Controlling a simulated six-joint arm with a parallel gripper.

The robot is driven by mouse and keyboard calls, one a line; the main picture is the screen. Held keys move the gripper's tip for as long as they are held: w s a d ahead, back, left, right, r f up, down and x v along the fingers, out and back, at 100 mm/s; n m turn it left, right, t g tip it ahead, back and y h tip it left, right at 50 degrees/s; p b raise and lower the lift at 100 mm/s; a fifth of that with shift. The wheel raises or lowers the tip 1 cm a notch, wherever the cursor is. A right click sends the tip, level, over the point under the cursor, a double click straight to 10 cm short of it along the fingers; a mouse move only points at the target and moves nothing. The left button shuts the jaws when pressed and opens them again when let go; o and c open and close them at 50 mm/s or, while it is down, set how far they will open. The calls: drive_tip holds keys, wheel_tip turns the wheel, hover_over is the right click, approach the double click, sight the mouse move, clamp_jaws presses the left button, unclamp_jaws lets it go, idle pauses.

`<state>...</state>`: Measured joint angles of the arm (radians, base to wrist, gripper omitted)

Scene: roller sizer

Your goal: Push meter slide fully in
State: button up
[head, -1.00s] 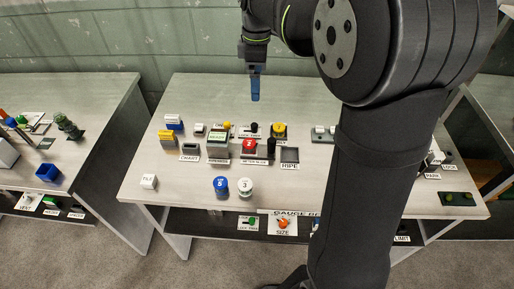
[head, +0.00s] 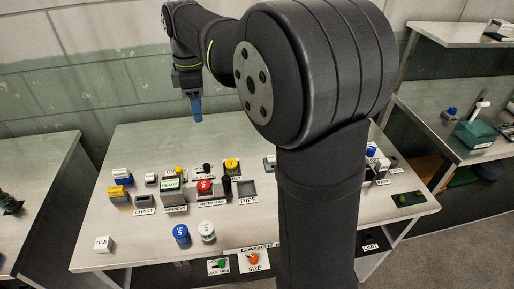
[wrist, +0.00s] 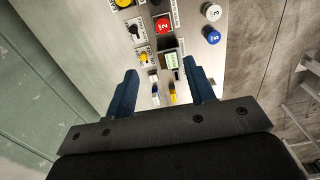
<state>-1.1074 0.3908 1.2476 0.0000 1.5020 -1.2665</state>
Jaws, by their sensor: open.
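My gripper (head: 196,108) hangs above the back edge of the table (head: 130,222), with blue fingers. In the wrist view my gripper (wrist: 160,68) is open, with nothing between its fingers. A small label (head: 213,199) in front of the red block marked 2 (head: 205,187) is too small to read surely; it may name the meter slide. The red block also shows in the wrist view (wrist: 163,25). A dark upright piece (head: 227,185) stands at its right. I cannot tell how far in any slide is. My gripper touches none of these things.
A READY display (head: 169,184), a yellow block (head: 118,194) and a chart holder (head: 145,201) stand at left. A blue cylinder marked 5 (head: 181,235) and a white one marked 3 (head: 207,232) stand in front. A RIPE tray (head: 247,190) is at right. The front left is mostly clear.

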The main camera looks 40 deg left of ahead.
sight(226, 178)
drive_tip(key=w+d+f+n, duration=0.1)
drive_tip(key=f+n, duration=0.2)
drive_tip(key=f, duration=0.7)
drive_tip(key=w+d+f+n, duration=0.1)
drive_tip(key=f+n, duration=0.2)
drive_tip(key=f, duration=0.7)
drive_tip(key=w+d+f+n, duration=0.1)
drive_tip(key=f+n, duration=0.1)
drive_tip(key=f, duration=0.9)
drive_tip(key=shift+w+d+f+n, duration=0.1)
drive_tip(key=shift+w+d+n, duration=0.05)
drive_tip(key=shift+d+n, duration=0.2)
